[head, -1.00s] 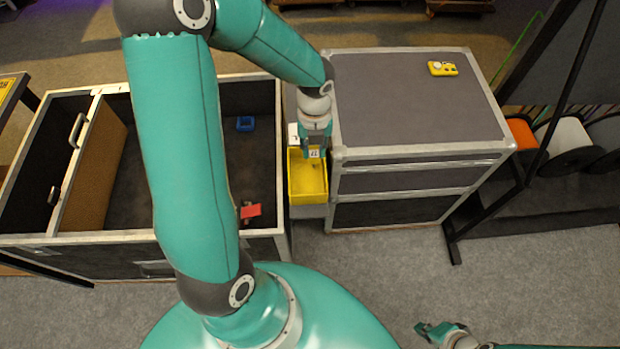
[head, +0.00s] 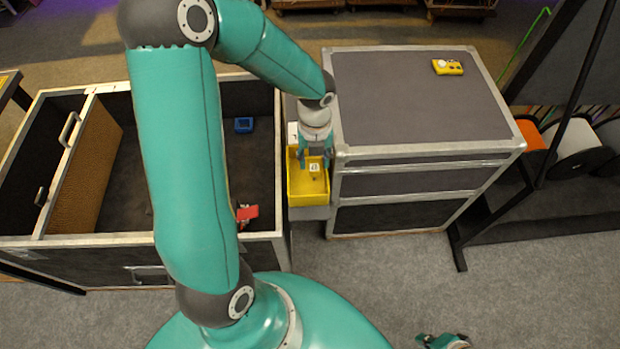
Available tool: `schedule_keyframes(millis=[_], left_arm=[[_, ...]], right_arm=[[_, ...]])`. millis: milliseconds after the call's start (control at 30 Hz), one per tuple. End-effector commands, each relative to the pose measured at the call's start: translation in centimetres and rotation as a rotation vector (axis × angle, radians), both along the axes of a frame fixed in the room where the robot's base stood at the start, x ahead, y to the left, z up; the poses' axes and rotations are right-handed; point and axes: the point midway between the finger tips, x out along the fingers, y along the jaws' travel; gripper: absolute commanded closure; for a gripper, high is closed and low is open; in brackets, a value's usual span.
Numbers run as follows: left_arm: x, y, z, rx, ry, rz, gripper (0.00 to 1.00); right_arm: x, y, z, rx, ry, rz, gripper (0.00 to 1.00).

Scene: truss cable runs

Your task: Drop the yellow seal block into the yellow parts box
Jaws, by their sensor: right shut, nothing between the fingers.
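The yellow parts box (head: 295,196) hangs between the open dark case and the drawer cabinet. A small yellow block with a white label (head: 314,168), which looks like the seal block, lies inside the box, its edges hard to tell from the yellow floor. My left gripper (head: 314,160) points down over the box. Its fingers are spread to either side above the block and seem clear of it. My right gripper (head: 430,341) is shut and empty over the floor at the bottom edge, partly cut off.
The drawer cabinet (head: 410,105) stands right of the box, with a yellow device (head: 447,67) on top. The open case (head: 262,236) at left holds a blue part (head: 243,125) and a red part (head: 247,212). Cable reels (head: 575,150) stand at right.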

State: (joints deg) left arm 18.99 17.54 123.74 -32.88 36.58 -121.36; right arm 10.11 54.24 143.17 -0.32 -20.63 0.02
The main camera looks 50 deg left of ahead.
Motion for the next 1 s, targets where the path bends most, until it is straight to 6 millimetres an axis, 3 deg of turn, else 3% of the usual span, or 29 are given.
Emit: schedule_keyframes(millis=[467, 1000], left_arm=[[0.1, 0.0, 0.8, 0.002, -0.003, 0.0, 0.45], [0.1, 0.0, 10.2, 0.001, -0.005, 0.0, 0.45]], right_arm=[[0.0, 0.0, 0.1, 0.0, 0.0, 0.0, 1.0], [0.0, 0.0, 0.0, 0.0, 0.0, 0.0, 1.0]])
